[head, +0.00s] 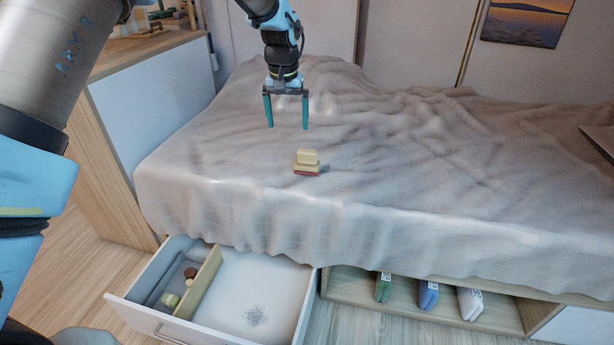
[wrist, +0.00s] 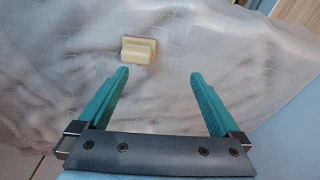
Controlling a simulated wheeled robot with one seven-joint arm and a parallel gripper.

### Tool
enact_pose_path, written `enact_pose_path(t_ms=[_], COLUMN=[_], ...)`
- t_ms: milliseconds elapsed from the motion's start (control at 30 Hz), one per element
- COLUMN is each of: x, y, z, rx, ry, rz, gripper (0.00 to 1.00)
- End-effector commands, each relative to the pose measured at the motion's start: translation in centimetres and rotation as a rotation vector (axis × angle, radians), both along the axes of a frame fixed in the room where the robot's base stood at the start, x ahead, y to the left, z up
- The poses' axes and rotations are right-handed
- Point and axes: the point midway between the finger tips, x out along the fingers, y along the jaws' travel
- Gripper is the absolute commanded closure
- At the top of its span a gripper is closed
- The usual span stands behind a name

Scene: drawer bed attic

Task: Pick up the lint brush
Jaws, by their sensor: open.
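The lint brush (head: 307,162) is a small cream-yellow block with a raised grip and a reddish underside. It lies on the bed's rumpled grey-beige blanket, near the front edge. My gripper (head: 287,127) is open and empty, with two teal fingers pointing down above the blanket, behind and slightly left of the brush. In the wrist view the brush (wrist: 138,50) lies beyond the fingertips, left of the middle of the gap between the fingers (wrist: 160,75). Nothing touches the brush but the blanket.
Below the bed an open drawer (head: 262,285) holds small items left of a wooden divider and a grey speckled patch on the right. An open shelf (head: 345,284) holds several book-like items. A wood-edged cabinet (head: 155,95) stands left of the bed. The blanket around the brush is clear.

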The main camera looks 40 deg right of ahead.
Motion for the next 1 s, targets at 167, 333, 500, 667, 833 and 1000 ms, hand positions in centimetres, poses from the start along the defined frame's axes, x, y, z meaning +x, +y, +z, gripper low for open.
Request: enact_pose_path(t_ms=[167,333,500,667,833,1000], x=[-2.8,-3.0,-2.7,-2.4,-1.6,-1.4], y=[-3.8,-4.3,-4.6,-4.7,-5.0,-5.2], z=[-2.0,-3.6,-6.3,-7.7,-9.9,-12.0], rx=[-0.001,0.000,0.000,-0.002,-0.001,-0.002], ry=[-0.003,-0.002,-0.002,-0.003,-0.002,-0.003], rz=[-0.052,-0.057,-0.056,-0.055,-0.054,-0.055], gripper=[0.00,0.00,0.00,0.00,0.00,0.00])
